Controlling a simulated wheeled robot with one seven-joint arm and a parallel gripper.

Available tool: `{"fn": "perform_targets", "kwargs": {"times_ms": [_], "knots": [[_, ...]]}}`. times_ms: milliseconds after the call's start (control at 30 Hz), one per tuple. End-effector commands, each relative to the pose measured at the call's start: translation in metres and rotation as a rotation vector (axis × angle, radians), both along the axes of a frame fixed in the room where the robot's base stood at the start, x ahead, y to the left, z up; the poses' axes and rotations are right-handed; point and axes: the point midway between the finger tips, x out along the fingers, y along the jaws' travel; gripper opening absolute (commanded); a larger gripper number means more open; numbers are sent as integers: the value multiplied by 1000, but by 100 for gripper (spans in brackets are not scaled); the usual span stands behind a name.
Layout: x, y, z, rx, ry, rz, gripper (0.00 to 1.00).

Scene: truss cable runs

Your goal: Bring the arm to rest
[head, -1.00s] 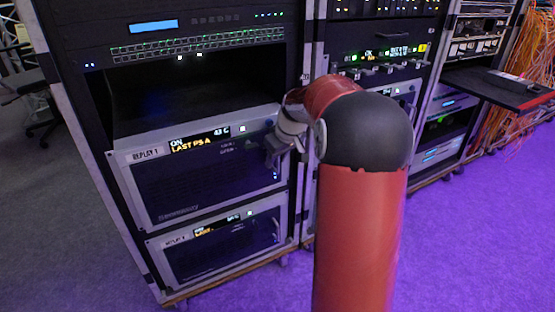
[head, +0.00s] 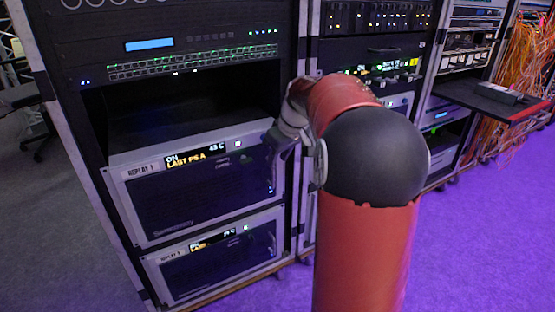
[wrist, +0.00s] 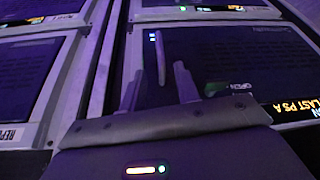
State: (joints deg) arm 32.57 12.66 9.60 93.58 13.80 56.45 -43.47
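My arm (head: 365,160) rises on the right of the head view and bends at the black elbow toward the rack. Its wrist end is beside the right side of the REPLAY 1 unit (head: 200,205), where the gripper tips are hard to make out. In the wrist view my gripper (wrist: 158,88) has its two fingers apart, with no object held between them. A thin upright bar (wrist: 160,58), which looks like a handle, shows beyond the fingertips. I cannot tell whether they touch it. The REPLAY 1 screen reads ON and LAST PS A.
A second replay unit (head: 215,260) sits below, and an empty dark bay (head: 185,110) lies above REPLAY 1. A pull-out shelf (head: 485,97) juts from a rack at right, near hanging orange cables (head: 520,70). Open purple floor (head: 480,250) lies at right.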

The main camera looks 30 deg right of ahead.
Motion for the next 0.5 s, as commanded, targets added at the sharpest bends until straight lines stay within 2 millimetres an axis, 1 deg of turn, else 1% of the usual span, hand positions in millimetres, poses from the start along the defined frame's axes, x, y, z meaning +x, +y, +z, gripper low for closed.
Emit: {"fn": "perform_targets", "kwargs": {"times_ms": [367,433,500], "knots": [[0,1,0,-1,0,0,32],[-4,7,3,-5,0,-2,32],[-13,21,10,-13,0,-7,32]]}}
